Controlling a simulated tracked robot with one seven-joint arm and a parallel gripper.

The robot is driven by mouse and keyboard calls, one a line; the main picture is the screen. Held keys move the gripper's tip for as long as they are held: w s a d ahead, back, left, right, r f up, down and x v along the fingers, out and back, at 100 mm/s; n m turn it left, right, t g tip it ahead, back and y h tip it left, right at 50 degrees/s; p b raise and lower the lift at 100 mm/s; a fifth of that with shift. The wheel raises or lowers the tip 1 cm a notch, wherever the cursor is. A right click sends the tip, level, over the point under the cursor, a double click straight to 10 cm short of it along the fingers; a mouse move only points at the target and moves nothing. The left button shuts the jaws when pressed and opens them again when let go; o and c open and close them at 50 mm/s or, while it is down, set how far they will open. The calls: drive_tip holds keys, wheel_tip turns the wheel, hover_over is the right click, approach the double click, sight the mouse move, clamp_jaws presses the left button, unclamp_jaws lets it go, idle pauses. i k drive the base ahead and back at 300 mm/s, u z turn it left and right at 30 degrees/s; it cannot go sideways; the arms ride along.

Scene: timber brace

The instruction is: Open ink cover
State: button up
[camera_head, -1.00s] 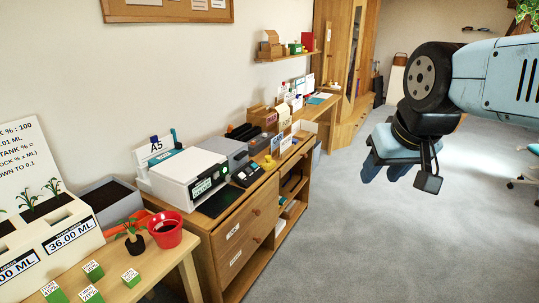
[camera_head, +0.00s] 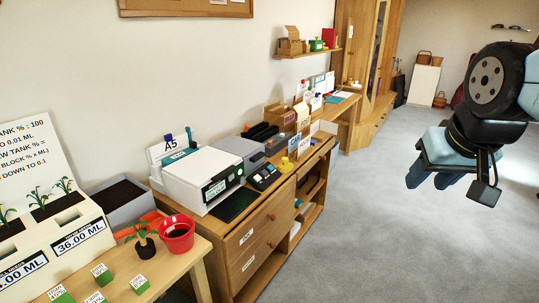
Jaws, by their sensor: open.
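A white printer (camera_head: 202,178) with a dark front panel stands on the wooden cabinet at the left of centre. Its lid looks shut, and I cannot make out a separate ink cover at this size. My gripper (camera_head: 432,183) hangs at the right, over the grey carpet, well apart from the printer. Its blue fingers point down and to the left, spread and empty.
A grey device (camera_head: 240,150) and a dark keypad device (camera_head: 263,176) stand beside the printer. In front are a table with a red pot (camera_head: 177,234), a small plant and several green blocks. The carpet (camera_head: 345,215) between cabinet and gripper is clear.

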sight(253, 153)
drive_tip(key=z, duration=0.1)
drive_tip(key=i, duration=0.8)
drive_tip(key=u, duration=0.95)
